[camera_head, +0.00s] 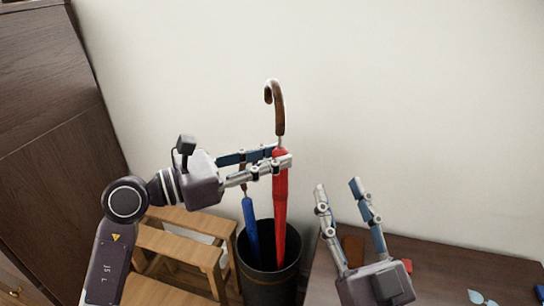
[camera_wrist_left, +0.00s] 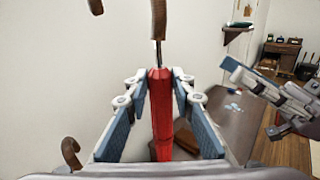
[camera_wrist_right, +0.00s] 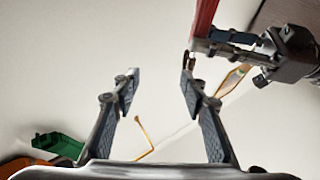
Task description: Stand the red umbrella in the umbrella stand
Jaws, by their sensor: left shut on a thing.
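The red umbrella (camera_head: 281,200) is upright, its brown hooked handle (camera_head: 279,112) on top. My left gripper (camera_head: 285,158) is shut on it near the top of the red canopy; the canopy also shows between the fingers in the left wrist view (camera_wrist_left: 160,115). The umbrella's lower end is inside the dark umbrella stand (camera_head: 268,287) or in front of its inner wall; its tip is hidden. A blue umbrella (camera_head: 250,228) stands in the same stand, left of the red one. My right gripper (camera_head: 338,187) is open and empty, right of the red umbrella.
A wooden step stool (camera_head: 180,243) stands left of the stand. A dark wooden table (camera_head: 440,270) lies to the right with small items on it, including light blue pieces (camera_head: 478,298). A dark cabinet (camera_head: 45,120) is at far left; a plain wall is behind.

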